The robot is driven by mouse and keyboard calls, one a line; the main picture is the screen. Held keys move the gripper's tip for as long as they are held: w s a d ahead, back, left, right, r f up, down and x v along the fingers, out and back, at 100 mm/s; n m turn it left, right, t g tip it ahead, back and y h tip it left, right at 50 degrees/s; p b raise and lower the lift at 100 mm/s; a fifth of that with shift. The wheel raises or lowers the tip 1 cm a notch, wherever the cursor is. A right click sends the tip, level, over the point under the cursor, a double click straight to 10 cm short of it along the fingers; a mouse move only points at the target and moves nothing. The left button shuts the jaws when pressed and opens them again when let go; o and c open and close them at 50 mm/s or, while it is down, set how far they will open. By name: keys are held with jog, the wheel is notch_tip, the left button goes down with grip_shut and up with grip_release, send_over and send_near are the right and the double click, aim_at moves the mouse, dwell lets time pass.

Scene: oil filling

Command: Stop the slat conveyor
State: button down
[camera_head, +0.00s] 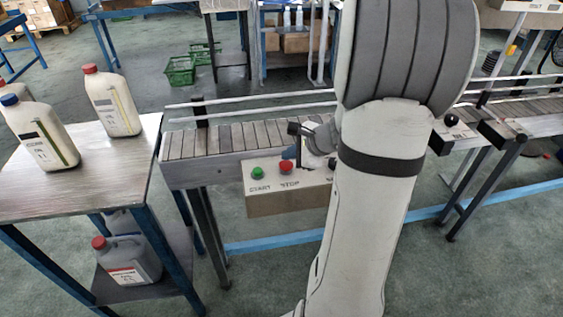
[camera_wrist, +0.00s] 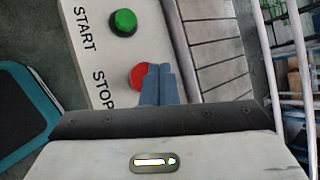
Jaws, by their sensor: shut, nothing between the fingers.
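The slat conveyor (camera_head: 240,136) runs across the middle of the head view, partly hidden behind my arm. A control box (camera_head: 262,203) is fixed to its front side. It carries a green button (camera_head: 257,173) marked START and a red button (camera_head: 286,167) marked STOP. My gripper (camera_head: 289,153) is shut and empty, close by the red button. In the wrist view, the shut fingertips (camera_wrist: 160,70) overlap the right part of the red button (camera_wrist: 139,76). I cannot tell whether they touch it. The green button (camera_wrist: 123,22) is clear of the fingers.
A table (camera_head: 75,180) at the left holds white jugs with red (camera_head: 113,102) and blue (camera_head: 38,132) caps. A grey jug (camera_head: 128,260) stands on its lower shelf. Guard rails (camera_head: 250,103) run along the conveyor. Green baskets (camera_head: 181,71) lie on the floor behind.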

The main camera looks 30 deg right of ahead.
aim_at(290, 165)
jog(key=shift+r+p, duration=1.9)
jog(key=shift+r, duration=0.55)
